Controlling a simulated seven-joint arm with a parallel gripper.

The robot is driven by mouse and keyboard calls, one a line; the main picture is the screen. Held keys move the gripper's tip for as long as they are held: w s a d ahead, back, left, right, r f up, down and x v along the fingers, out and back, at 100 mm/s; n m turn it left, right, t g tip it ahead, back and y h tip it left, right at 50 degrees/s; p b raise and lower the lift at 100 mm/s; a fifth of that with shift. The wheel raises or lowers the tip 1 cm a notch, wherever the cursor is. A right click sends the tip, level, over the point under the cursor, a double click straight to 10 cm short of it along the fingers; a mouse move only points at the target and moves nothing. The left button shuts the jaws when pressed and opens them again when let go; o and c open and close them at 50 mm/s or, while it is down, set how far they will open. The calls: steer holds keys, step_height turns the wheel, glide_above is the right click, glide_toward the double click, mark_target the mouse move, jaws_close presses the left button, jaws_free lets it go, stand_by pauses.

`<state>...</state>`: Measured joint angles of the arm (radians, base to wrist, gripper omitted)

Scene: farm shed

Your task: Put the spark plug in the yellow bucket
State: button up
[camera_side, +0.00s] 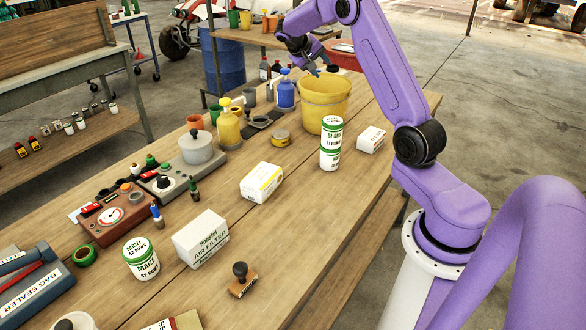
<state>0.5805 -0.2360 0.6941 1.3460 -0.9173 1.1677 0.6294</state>
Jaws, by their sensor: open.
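The yellow bucket (324,110) stands upright at the far part of the wooden workbench, its mouth facing up. My gripper (317,70) is over the bucket's back left rim, pointing down, with its jaws open. The fingers are small and dark here, and I see nothing between them. I cannot make out the spark plug anywhere in this view. The inside of the bucket is mostly hidden by its front wall.
A blue pump bottle (286,93) and yellow bottle (228,126) stand left. The bench's near right side is mostly clear.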

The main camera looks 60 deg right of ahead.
steer(key=a+n+t+y, duration=0.25)
steer(key=a+n, duration=0.25)
steer(key=a, duration=1.3)
steer(key=s+a+n+t+y, duration=0.25)
steer(key=s+a+n, duration=0.35)
steer(key=a, duration=0.9)
steer(key=s+a+f+n+g+y, duration=0.1)
steer(key=s+a+n, duration=0.3)
steer(key=s, duration=1)
steer(key=s+a+f+n+g+y, duration=0.1)
steer(key=s+a+n+y, duration=0.2)
steer(key=s, duration=1.2)
steer(key=shift+a+f+n+g+y, duration=0.25)
steer(key=shift+a+n+g, duration=0.2)
steer(key=shift+a, duration=0.75)
